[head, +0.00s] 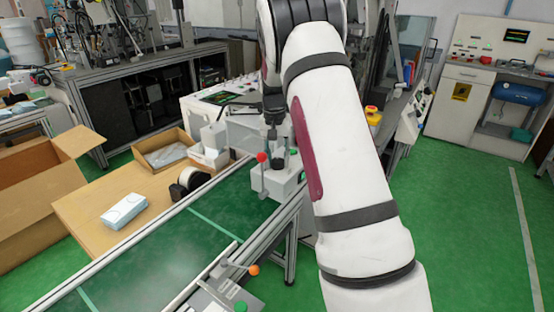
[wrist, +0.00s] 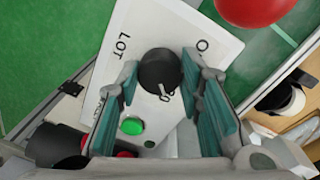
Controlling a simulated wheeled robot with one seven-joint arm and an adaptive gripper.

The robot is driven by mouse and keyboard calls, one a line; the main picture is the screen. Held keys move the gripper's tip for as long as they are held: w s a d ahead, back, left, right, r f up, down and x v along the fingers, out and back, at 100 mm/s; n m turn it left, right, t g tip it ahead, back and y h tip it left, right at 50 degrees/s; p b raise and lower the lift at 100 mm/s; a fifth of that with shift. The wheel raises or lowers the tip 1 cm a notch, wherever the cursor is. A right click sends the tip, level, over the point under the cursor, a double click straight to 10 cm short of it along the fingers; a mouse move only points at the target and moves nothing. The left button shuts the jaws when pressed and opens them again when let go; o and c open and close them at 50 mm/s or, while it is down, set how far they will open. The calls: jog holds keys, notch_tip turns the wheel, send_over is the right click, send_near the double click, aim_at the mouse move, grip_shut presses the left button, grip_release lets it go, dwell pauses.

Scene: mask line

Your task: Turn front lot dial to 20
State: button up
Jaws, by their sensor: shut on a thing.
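The front lot dial (wrist: 157,66) is a round black knob with a pale pointer mark, on a white panel (wrist: 124,40) marked "LOT". My gripper (wrist: 161,78) has its two teal-padded fingers on either side of the dial and is shut on it. Part of a number by the pointer shows between the fingers, but I cannot read the full setting.
A green button (wrist: 131,126) sits below the dial. A red ball knob (wrist: 252,8) is close at the upper right; it also shows in the head view (head: 261,157).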

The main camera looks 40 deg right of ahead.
aim_at(275, 160)
jog(key=shift+m, duration=0.5)
jog(key=o, duration=1.2)
jog(key=shift+c, duration=0.2)
notch_tip(275, 160, up, 12)
jog(key=shift+w+a, duration=0.2)
jog(key=shift+w, duration=0.05)
